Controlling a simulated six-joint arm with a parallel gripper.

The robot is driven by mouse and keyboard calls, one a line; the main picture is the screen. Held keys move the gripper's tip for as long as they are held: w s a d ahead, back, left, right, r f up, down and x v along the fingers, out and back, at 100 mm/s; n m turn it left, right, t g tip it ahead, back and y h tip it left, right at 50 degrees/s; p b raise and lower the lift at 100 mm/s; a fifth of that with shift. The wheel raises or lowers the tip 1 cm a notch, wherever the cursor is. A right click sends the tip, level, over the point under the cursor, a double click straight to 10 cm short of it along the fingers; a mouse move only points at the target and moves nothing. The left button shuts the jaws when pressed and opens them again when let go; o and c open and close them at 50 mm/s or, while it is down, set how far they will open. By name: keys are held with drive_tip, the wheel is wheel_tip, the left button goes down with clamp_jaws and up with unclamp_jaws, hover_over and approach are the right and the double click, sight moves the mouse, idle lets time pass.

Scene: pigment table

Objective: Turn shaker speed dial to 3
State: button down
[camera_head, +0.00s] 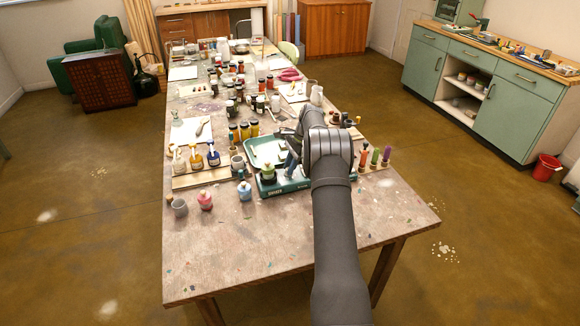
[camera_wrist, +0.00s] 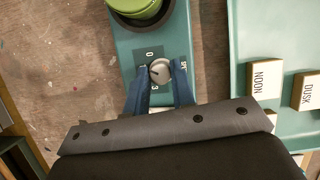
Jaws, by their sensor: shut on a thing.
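The teal shaker (camera_head: 288,187) stands near the front of the table with a green jar (camera_head: 268,173) on its left part. In the wrist view, the pale round speed dial (camera_wrist: 160,71) sits on the shaker's top (camera_wrist: 143,38) below the green jar (camera_wrist: 140,10). A 0 shows above the dial and a 3 below it, partly beside the fingers. The dial's dark pointer mark is too small to read surely. My gripper (camera_wrist: 161,77) is shut on the dial, one blue finger on each side. In the head view, my gripper (camera_head: 291,163) partly hides the shaker and the dial.
A teal tray (camera_wrist: 237,60) with blocks marked NOON (camera_wrist: 264,79) and DUSK (camera_wrist: 307,92) lies right of the shaker in the wrist view. The table's front (camera_head: 250,250) is clear.

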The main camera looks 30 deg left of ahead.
drive_tip(key=n+h, duration=0.1)
drive_tip(key=n, duration=0.2)
drive_tip(key=n+h, duration=0.1)
drive_tip(key=n, duration=0.2)
drive_tip(key=shift+w+a+f+g, duration=0.1)
drive_tip(key=shift+g, duration=0.3)
idle(0.3)
drive_tip(key=c, duration=1.2)
unclamp_jaws()
drive_tip(key=shift+c, duration=0.2)
wheel_tip(320, 180, up, 5)
drive_tip(key=shift+f, duration=0.2)
drive_tip(key=d+r, duration=0.6)
drive_tip(key=d, duration=0.5)
drive_tip(key=shift+d+r, duration=0.25)
drive_tip(key=shift+d, duration=0.1)
drive_tip(key=shift+w, duration=0.1)
